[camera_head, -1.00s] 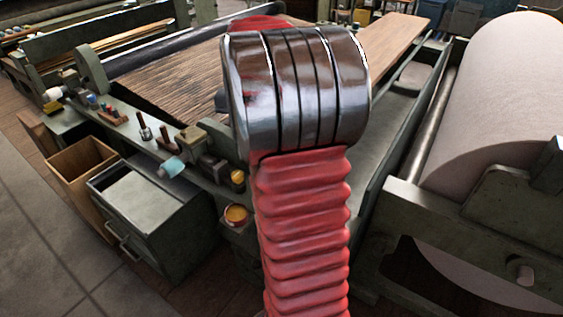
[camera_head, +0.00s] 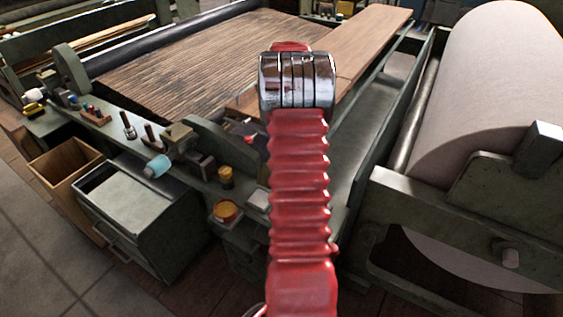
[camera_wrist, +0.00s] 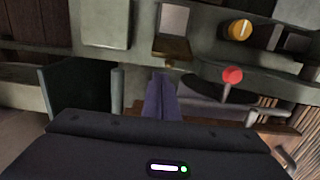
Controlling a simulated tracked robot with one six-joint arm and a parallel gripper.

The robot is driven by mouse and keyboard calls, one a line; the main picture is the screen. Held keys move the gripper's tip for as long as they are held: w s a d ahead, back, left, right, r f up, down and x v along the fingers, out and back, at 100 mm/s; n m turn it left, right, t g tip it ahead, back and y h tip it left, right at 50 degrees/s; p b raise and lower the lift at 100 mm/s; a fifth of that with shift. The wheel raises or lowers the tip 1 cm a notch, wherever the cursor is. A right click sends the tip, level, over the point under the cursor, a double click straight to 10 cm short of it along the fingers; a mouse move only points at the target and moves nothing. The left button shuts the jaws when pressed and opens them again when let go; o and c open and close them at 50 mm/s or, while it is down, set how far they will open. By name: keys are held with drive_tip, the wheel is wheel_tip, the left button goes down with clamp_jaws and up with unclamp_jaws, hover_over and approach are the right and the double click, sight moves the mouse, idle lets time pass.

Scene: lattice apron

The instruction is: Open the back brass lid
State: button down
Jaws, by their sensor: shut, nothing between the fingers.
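My gripper (camera_wrist: 161,80) is shut and empty in the wrist view, its two dark fingers together, over the bench end. In the head view my own red arm hides it. A round yellow-brass cap (camera_wrist: 240,29) shows in the wrist view beyond the fingers, to the right, apart from them. A brownish metal flap (camera_wrist: 175,49) borders a pale square (camera_wrist: 173,19) straight beyond the fingertips. In the head view a yellow round tin (camera_head: 226,211) and a smaller yellow jar (camera_head: 225,178) stand on the bench. I cannot tell which piece is the back brass lid.
A red ball-topped lever (camera_wrist: 232,76) stands right of the fingers in the wrist view. In the head view, a green cabinet (camera_head: 140,205) and a wooden bin (camera_head: 65,160) are at left. A large pale roll (camera_head: 490,90) in a frame is at right.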

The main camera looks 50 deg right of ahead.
drive_tip(key=shift+f, duration=0.1)
wheel_tip(320, 180, down, 10)
drive_tip(key=shift+a, duration=0.25)
idle(0.4)
drive_tip(key=shift+s, duration=0.1)
